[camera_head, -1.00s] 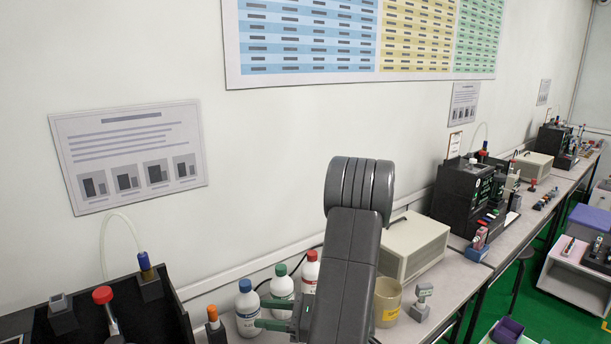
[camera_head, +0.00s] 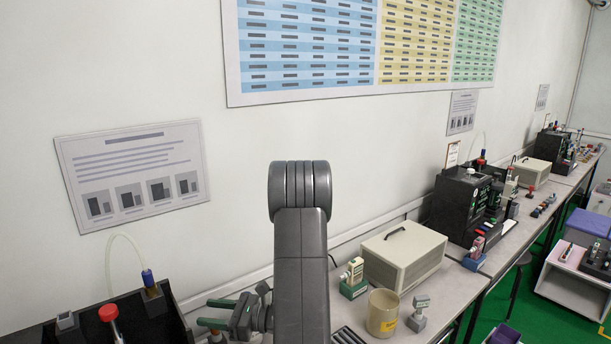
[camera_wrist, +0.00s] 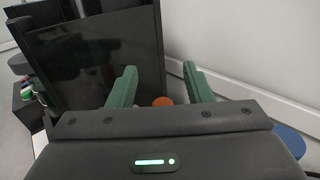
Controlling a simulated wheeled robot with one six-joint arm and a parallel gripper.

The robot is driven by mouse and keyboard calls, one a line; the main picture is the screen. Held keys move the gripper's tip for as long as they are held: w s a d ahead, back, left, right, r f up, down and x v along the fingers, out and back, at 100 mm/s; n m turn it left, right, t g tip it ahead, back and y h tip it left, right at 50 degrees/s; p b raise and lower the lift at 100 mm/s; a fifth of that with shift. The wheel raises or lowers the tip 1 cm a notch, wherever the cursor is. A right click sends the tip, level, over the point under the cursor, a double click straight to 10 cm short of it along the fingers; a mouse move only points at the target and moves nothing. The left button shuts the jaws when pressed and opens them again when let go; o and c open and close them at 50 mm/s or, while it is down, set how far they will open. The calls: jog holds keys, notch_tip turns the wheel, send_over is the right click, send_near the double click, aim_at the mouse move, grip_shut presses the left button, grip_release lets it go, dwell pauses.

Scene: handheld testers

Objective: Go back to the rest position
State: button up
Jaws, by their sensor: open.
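My gripper (camera_head: 212,313) is at the lower middle left in the head view, its green fingers pointing left, toward the black box at the left. In the wrist view my gripper (camera_wrist: 160,84) shows its two green fingers spread apart with nothing held between them. An orange cap (camera_wrist: 163,101) shows low between and beyond the fingers. A blue cap (camera_wrist: 290,140) is at the right of the wrist view. My grey arm hides part of the bench behind it in the head view.
A black box (camera_head: 168,322) with a red-capped item (camera_head: 108,313) is at lower left. Right of my arm stand a tester in a green-based holder (camera_head: 353,280), a beige cup (camera_head: 383,312), a grey stand (camera_head: 418,314) and a beige case (camera_head: 403,254). The wall is behind.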

jog(key=shift+r+p, duration=1.35)
jog(key=shift+r, duration=0.4)
jog(key=shift+f, duration=0.1)
